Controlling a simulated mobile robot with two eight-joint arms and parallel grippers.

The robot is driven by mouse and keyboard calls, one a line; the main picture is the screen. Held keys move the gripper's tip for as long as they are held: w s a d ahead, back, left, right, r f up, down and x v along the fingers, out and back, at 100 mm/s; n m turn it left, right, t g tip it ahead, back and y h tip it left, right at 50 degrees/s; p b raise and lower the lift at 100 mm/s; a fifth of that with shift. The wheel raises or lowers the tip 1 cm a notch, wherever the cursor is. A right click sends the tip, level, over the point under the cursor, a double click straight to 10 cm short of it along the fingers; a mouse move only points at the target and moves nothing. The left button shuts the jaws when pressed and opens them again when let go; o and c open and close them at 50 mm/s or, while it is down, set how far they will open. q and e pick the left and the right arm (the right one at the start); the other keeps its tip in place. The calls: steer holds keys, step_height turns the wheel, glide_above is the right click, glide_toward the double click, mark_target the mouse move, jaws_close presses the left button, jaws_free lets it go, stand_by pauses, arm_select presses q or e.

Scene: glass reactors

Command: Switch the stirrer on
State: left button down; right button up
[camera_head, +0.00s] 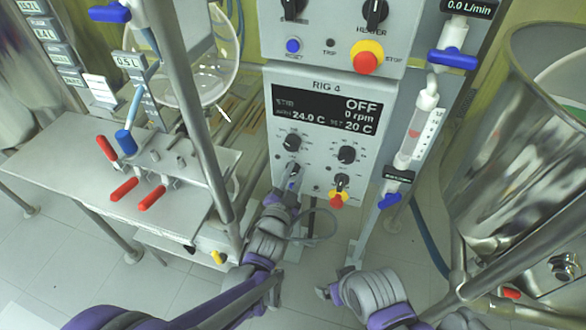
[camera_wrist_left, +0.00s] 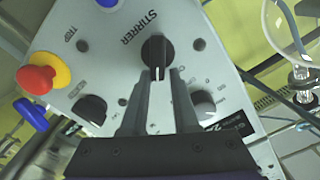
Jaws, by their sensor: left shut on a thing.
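The black stirrer knob (camera_wrist_left: 157,48) sits under the word STIRRER on the grey control panel, with its white pointer line between my fingers in the left wrist view. My left gripper (camera_wrist_left: 160,80) is shut on this knob. In the head view my left gripper (camera_head: 292,184) reaches the lower left of the RIG 4 panel (camera_head: 318,185), largely covering the knob there. The display (camera_head: 325,108) reads OFF, 0 rpm, 24.0 C and 20 C. My right gripper (camera_head: 334,282) is open and empty, low in front of the panel.
A red and yellow stop button (camera_head: 366,58) is on the upper panel, and a smaller red and yellow one (camera_head: 337,200) is on the lower right. A steel vessel (camera_head: 510,150) stands at right. A bench with red-handled valves (camera_head: 124,188) stands at left. Bare floor shows below.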

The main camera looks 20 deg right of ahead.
arm_select(q)
steer(key=m, duration=0.1)
steer(key=m+p, duration=0.1)
steer(key=m, duration=0.1)
steer(key=shift+s+d+f, duration=0.15)
steer(key=shift+f, duration=0.2)
steer(key=shift+f+m+p, duration=0.2)
steer(key=shift+m+p, duration=0.35)
steer(key=shift+m, duration=0.45)
steer(key=c, duration=1.1)
jaws_free()
steer(key=o, duration=0.3)
steer(key=v, duration=1)
steer(key=shift+s+a, duration=0.3)
